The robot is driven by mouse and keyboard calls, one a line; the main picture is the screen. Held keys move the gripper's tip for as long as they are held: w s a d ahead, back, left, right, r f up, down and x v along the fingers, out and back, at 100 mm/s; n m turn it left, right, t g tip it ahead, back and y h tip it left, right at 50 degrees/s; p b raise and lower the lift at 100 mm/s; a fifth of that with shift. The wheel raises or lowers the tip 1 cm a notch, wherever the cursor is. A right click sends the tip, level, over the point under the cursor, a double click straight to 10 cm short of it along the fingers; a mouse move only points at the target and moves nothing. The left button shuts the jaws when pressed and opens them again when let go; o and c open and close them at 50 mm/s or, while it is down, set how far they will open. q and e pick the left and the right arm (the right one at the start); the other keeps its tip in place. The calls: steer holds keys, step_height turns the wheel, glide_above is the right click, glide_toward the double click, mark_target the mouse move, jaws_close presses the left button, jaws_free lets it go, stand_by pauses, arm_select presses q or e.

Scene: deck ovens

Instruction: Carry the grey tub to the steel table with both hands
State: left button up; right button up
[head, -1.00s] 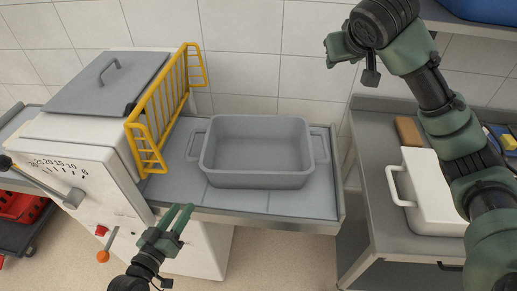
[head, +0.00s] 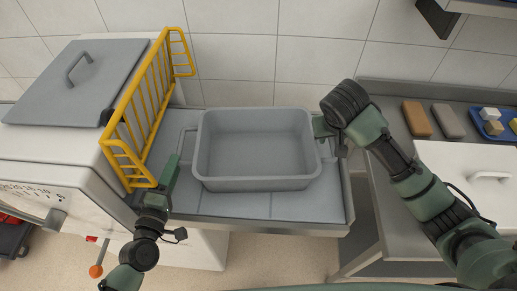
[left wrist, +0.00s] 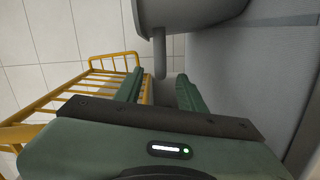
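The grey tub (head: 255,184) sits empty and level on the grey bench beside the white machine in the head view. It has a handle at each short end. My left gripper (head: 170,172) is at the tub's left handle (head: 185,142). In the left wrist view, my left gripper (left wrist: 160,90) is open, with the handle (left wrist: 159,52) in line with the gap between its fingers. My right gripper (head: 322,130) is at the tub's right end; its wrist hides most of its fingers and the handle. The steel table (head: 392,100) stands to the right.
A yellow rail (head: 140,118) stands close left of my left gripper. On the steel table are a brown block (head: 417,118), a grey block (head: 448,120), a blue tray (head: 482,128) with small pieces, and a white lidded box (head: 455,165). A narrow gap separates bench and table.

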mark_target(182, 146)
arm_select(q)
steer(key=shift+s, duration=0.2)
arm_select(e)
steer(key=shift+s+r, duration=0.1)
steer(key=shift+s, duration=0.05)
arm_select(q)
steer(key=x, duration=0.8)
steer(key=shift+w+f, duration=0.1)
steer(key=shift+w, duration=0.05)
arm_select(e)
steer(key=x, duration=0.8)
arm_select(q)
jaws_close()
arm_select(e)
jaws_close()
steer(key=shift+d, duration=0.1)
